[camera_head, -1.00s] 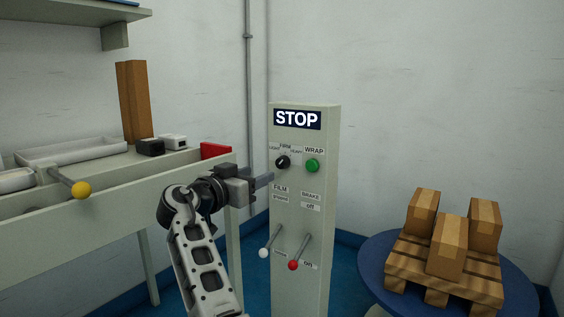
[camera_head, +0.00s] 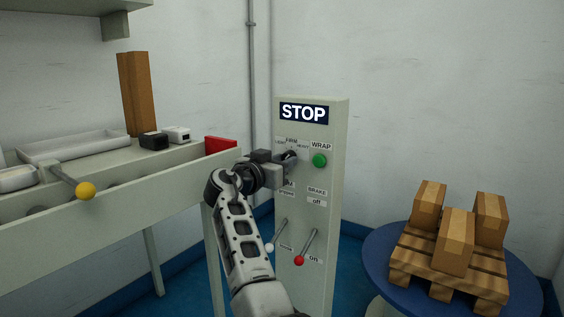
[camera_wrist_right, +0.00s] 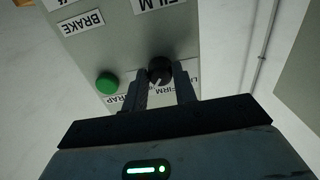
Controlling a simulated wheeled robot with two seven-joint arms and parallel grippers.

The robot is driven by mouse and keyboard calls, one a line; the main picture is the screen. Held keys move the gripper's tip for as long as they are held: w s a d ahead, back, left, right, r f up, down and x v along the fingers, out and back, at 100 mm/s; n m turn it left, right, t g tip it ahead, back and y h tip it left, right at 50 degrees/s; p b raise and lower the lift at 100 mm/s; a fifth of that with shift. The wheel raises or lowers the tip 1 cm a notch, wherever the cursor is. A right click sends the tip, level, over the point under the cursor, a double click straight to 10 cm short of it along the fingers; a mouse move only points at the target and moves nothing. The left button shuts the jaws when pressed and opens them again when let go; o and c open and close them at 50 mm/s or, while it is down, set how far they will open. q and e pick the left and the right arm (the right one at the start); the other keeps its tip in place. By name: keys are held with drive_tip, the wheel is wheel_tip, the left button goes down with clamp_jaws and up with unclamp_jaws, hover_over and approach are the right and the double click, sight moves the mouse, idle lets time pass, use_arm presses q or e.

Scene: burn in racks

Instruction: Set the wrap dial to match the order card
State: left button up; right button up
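The black wrap dial (camera_wrist_right: 160,70) is on the face of the grey control post (camera_head: 312,225), under small labels; FIRM (camera_wrist_right: 174,90) reads upside down in the right wrist view. A pale pointer mark on the dial points down and slightly left there, on the FIRM side. My right gripper (camera_head: 290,160) is at the dial, and its two fingers (camera_wrist_right: 163,88) stand apart on either side of it. I cannot tell if they touch it. In the head view the gripper mostly covers the dial. My left gripper is not in view. I cannot make out an order card.
A green WRAP button (camera_head: 320,160) is close right of the dial. White-knobbed (camera_head: 270,247) and red-knobbed (camera_head: 299,260) levers stick out below. A bench (camera_head: 120,190) with a yellow-knobbed lever (camera_head: 86,190) is left; a blue turntable (camera_head: 375,262) with a pallet of boxes is right.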

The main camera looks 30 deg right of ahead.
use_arm(q)
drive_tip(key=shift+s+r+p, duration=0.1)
drive_tip(key=shift+p, duration=0.2)
use_arm(e)
drive_tip(key=shift+n, duration=0.3)
drive_tip(key=shift+c, duration=0.3)
drive_tip(key=n+p, duration=0.2)
drive_tip(key=n, duration=0.1)
drive_tip(key=shift+r+p, duration=0.2)
drive_tip(key=shift+p, duration=0.1)
use_arm(q)
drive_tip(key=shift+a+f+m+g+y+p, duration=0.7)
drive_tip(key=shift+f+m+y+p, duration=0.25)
drive_tip(key=shift+p, duration=0.25)
use_arm(e)
drive_tip(key=shift+n, duration=2)
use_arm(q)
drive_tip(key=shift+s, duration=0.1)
use_arm(e)
drive_tip(key=shift+f, duration=0.1)
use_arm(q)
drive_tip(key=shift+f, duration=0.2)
use_arm(e)
drive_tip(key=o, duration=1)
